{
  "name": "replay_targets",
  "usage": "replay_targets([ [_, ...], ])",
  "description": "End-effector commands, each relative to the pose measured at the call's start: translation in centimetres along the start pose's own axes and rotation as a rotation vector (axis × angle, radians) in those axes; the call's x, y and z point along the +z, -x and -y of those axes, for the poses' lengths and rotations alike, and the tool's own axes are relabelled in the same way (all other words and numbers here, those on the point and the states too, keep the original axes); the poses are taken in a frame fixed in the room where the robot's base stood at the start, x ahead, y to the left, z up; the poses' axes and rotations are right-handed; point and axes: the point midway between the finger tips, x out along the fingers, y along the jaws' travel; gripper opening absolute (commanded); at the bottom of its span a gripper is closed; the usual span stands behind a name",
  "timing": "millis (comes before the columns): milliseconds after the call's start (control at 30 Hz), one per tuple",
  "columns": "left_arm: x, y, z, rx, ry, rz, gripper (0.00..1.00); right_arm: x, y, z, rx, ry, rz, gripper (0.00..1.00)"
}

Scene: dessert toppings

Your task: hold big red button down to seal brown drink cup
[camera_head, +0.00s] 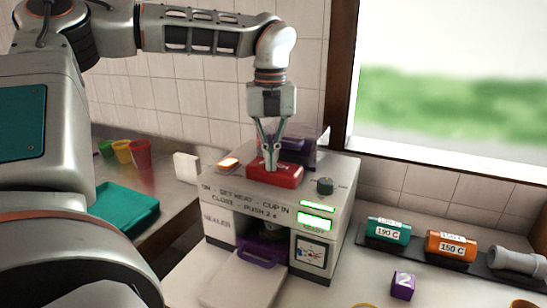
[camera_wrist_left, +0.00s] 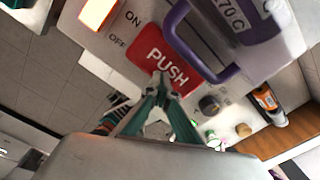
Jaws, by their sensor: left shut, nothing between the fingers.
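The big red button (camera_head: 275,174) marked PUSH sits on top of the white sealer (camera_head: 222,196). My left gripper (camera_head: 271,167) points down with its fingers shut and empty, its tips at the button's top. In the left wrist view the fingertips (camera_wrist_left: 162,78) overlap the red button (camera_wrist_left: 166,60) by its lettering. I cannot tell how far the button is pressed. A purple drawer or holder (camera_head: 262,250) shows in the sealer's front opening. The brown drink cup is not visible. My right gripper is not in view.
An orange-lit switch (camera_head: 228,163) and a dark knob (camera_head: 325,186) flank the button. A purple cartridge (camera_wrist_left: 252,20) with a handle stands behind it. Green (camera_head: 389,231) and orange (camera_head: 451,246) cartridges lie at right. A teal tray (camera_head: 125,208) and several coloured cups are left.

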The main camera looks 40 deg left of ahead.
Motion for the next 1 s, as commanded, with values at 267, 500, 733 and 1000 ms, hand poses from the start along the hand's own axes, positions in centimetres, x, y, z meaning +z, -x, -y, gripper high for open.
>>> replay_targets([
  [267, -1.6, -0.1, -1.0, 0.013, 0.000, -0.015, 0.00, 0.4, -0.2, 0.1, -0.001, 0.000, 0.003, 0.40],
  [500, -2.5, 0.5, -1.5, 0.009, 0.001, -0.011, 0.00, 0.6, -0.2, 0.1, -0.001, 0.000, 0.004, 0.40],
  [733, -2.6, 0.7, -1.5, 0.006, 0.000, -0.006, 0.00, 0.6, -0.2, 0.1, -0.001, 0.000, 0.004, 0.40],
  [1000, -2.5, 1.3, -1.5, 0.004, 0.000, -0.003, 0.00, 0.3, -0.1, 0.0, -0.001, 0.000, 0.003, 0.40],
])
